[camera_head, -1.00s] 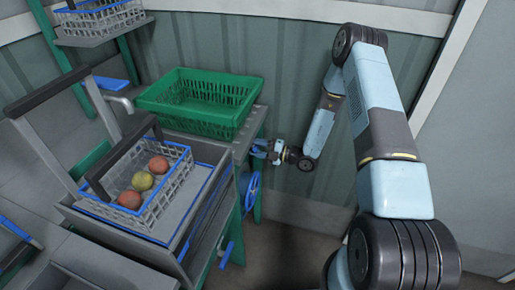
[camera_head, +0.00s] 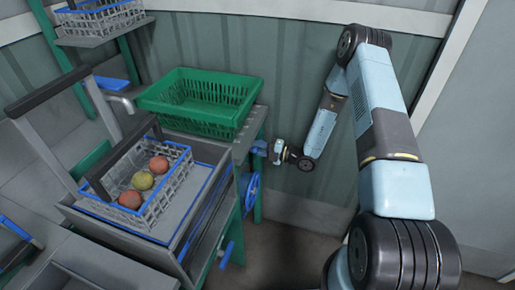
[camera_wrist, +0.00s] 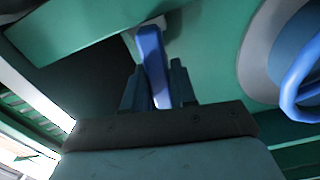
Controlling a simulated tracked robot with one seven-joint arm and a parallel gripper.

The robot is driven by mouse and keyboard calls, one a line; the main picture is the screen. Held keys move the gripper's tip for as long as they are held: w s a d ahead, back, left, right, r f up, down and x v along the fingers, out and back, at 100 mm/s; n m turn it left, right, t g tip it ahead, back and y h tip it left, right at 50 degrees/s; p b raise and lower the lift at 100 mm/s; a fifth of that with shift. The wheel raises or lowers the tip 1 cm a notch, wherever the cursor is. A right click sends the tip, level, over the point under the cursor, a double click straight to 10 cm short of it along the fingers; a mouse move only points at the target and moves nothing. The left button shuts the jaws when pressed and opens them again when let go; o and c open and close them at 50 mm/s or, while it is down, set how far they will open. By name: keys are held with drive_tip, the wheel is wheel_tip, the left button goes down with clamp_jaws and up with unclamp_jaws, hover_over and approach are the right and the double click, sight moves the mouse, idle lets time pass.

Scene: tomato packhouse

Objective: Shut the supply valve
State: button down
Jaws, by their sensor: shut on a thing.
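A blue lever handle (camera_wrist: 152,55) sticks out from a pale mount on a green panel in the wrist view. It lies between the two dark fingers of my gripper (camera_wrist: 158,80), which is shut on it. In the head view my gripper (camera_head: 262,149) is at the right end of the bench, below the green crate, and it hides most of the lever. A blue handwheel (camera_head: 252,190) sits just below it and shows at the right of the wrist view (camera_wrist: 291,85). Which of these the task calls the supply valve is not labelled.
A green crate (camera_head: 160,106) stands on the bench above. A wire basket (camera_head: 147,218) with red and yellow tomatoes sits on the left. Another blue handle (camera_head: 227,255) sticks out lower down. The floor right of the bench is clear up to the wall.

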drive_tip(key=shift+s+f+n, duration=0.15)
drive_tip(key=shift+f+n, duration=0.15)
drive_tip(key=shift+n, duration=0.7)
drive_tip(key=c, duration=1)
unclamp_jaws()
drive_tip(key=shift+d+r, duration=0.1)
drive_tip(key=shift+d, duration=0.05)
drive_tip(key=v, duration=1.3)
drive_tip(key=shift+d, duration=0.25)
